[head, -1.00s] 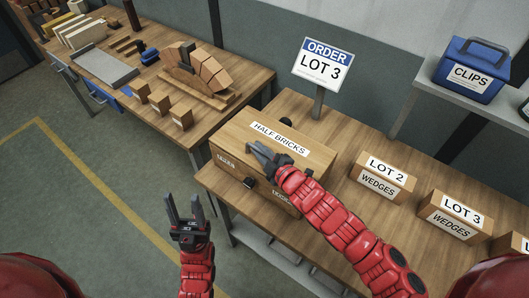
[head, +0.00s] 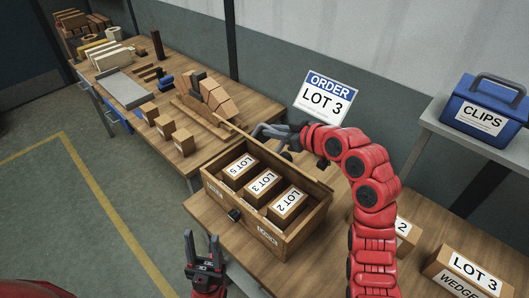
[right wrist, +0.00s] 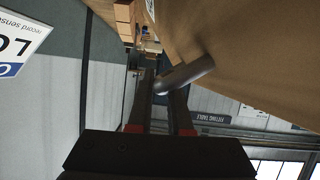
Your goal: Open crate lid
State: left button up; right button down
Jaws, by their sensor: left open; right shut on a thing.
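The wooden crate (head: 250,226) stands open on the bench, with a dark knob (head: 234,214) on its front. Inside are small boxes labelled LOT 5 (head: 240,170), LOT 3 (head: 263,185) and LOT 2 (head: 287,204). The lid (head: 305,176) is raised at the crate's back and shows nearly edge-on; its brown panel fills the upper right of the right wrist view (right wrist: 245,55). My right gripper (head: 266,131) is behind the crate, shut on the lid's grey handle bar (right wrist: 188,73). My left gripper (head: 203,241) is open and empty, in front of the crate.
The ORDER LOT 3 sign (head: 325,98) stands just behind my right gripper. LOT boxes (head: 468,272) sit to the right on the bench, below a shelf with a blue CLIPS case (head: 484,108). A second bench (head: 210,150) with a brick arch stands at the left.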

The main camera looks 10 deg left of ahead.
jog(key=w+d+m+g+y+b, duration=0.2)
jog(key=w+d+m+b, duration=0.3)
jog(key=w, duration=0.5)
jog(key=shift+d+g+y+b, duration=0.3)
jog(key=shift+d+g+b, duration=0.2)
jog(key=shift+d+b, duration=0.75)
jog(key=shift+r, duration=0.1)
jog(key=c, duration=0.8)
grip_release()
jog(key=shift+w, duration=0.15)
jog(key=shift+c, duration=0.2)
jog(key=shift+r, duration=0.1)
jog(key=b+v, duration=0.2)
jog(key=v, duration=1)
jog(key=shift+b, duration=0.4)
